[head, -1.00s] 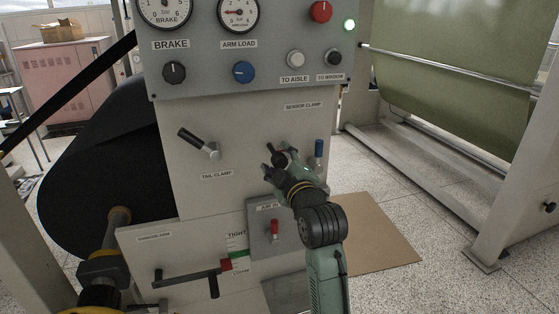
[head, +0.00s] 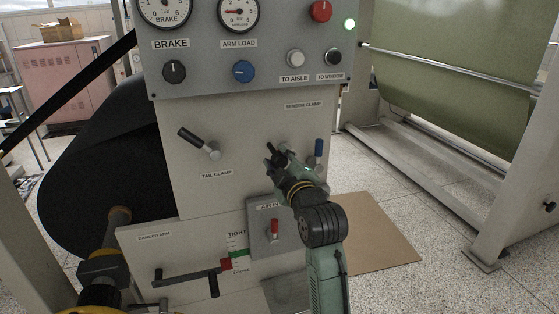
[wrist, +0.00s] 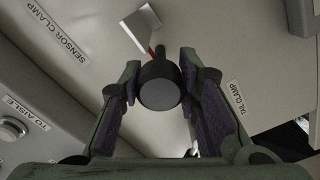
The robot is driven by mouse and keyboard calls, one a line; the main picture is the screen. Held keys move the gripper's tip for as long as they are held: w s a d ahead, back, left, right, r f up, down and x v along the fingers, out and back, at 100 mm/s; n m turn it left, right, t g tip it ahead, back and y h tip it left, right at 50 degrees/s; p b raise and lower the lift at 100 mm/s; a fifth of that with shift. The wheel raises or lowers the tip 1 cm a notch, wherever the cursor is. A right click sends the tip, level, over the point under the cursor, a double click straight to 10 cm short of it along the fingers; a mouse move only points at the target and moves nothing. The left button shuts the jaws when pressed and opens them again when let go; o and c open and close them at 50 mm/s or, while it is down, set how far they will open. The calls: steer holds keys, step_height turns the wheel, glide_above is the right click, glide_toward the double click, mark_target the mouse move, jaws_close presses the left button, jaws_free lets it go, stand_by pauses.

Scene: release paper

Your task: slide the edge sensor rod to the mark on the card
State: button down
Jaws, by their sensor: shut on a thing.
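My gripper (head: 275,156) is in front of the cream machine panel, below the SENSOR CLAMP label (head: 303,105). In the wrist view its fingers (wrist: 160,75) are shut on a black round knob (wrist: 160,94), one on each side. The knob seems to be the end of the edge sensor rod; the rod behind it is mostly hidden. A pale metal plate (wrist: 138,27) with a small red strip lies just beyond the knob. A blue-handled lever (head: 319,148) stands right of my gripper. I cannot make out the card or its mark.
The black TAIL CLAMP lever (head: 199,142) is on the panel to the left. A red switch (head: 274,228) sits on a grey plate below my gripper. Gauges and knobs fill the grey control panel (head: 200,75) above. A brown sheet (head: 370,235) lies on the floor at right.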

steer(key=shift+f, duration=0.1)
steer(key=shift+b+x, duration=0.5)
steer(key=shift+x, duration=0.55)
steer(key=c, duration=1.2)
jaws_free()
steer(key=shift+d, duration=0.1)
steer(key=v, duration=1.2)
